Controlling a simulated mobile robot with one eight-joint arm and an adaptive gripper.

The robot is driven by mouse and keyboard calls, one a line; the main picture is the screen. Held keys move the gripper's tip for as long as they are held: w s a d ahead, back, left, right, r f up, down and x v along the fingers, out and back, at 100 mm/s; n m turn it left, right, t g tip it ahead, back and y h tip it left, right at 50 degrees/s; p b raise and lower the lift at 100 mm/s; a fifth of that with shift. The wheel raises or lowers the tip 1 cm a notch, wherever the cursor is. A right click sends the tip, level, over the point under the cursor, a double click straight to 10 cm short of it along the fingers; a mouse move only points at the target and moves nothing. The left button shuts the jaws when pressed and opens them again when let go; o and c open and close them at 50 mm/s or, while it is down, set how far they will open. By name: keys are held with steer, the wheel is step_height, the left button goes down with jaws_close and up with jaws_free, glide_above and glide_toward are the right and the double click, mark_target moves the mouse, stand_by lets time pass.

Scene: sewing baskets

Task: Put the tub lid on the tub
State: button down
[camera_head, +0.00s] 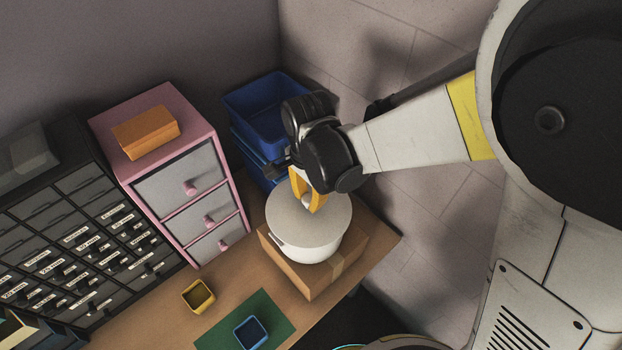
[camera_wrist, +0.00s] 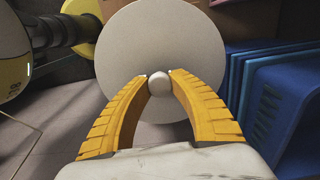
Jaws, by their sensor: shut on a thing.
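The tub lid (camera_head: 322,222) is a round, light grey disc with a small knob. It lies over the top of the white tub (camera_head: 318,252); from these views I cannot tell whether it is fully seated or just above the rim. My gripper (camera_head: 309,206) has yellow fingers that reach down to the lid's middle. In the wrist view my gripper (camera_wrist: 158,80) is shut on the knob of the lid (camera_wrist: 155,40). The lid hides the tub's opening, and the tub is hidden in the wrist view.
The tub stands on a cardboard box (camera_head: 312,281) at the table's right edge. Stacked blue bins (camera_head: 265,115) stand behind my gripper. A pink drawer unit (camera_head: 185,180) with an orange box (camera_head: 146,131) is left. A yellow tray (camera_head: 198,296) and blue tray (camera_head: 250,333) lie in front.

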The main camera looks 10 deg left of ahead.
steer(key=c, duration=1.1)
jaws_free()
steer(key=shift+c, duration=0.2)
step_height(320, 180, up, 12)
steer(key=s+d+f+n+t+b, duration=0.1)
steer(key=d+f+n+t+b, duration=0.1)
steer(key=d, duration=0.6)
steer(key=s+d+f+n+t+b, duration=0.2)
steer(key=d+b, duration=0.3)
steer(key=d, duration=0.4)
steer(key=s+d+f+n+t+b, duration=0.2)
steer(key=d+n+t+b, duration=0.1)
steer(key=d, duration=0.5)
steer(key=shift+s+d+n, duration=0.25)
steer(key=shift+n, duration=0.35)
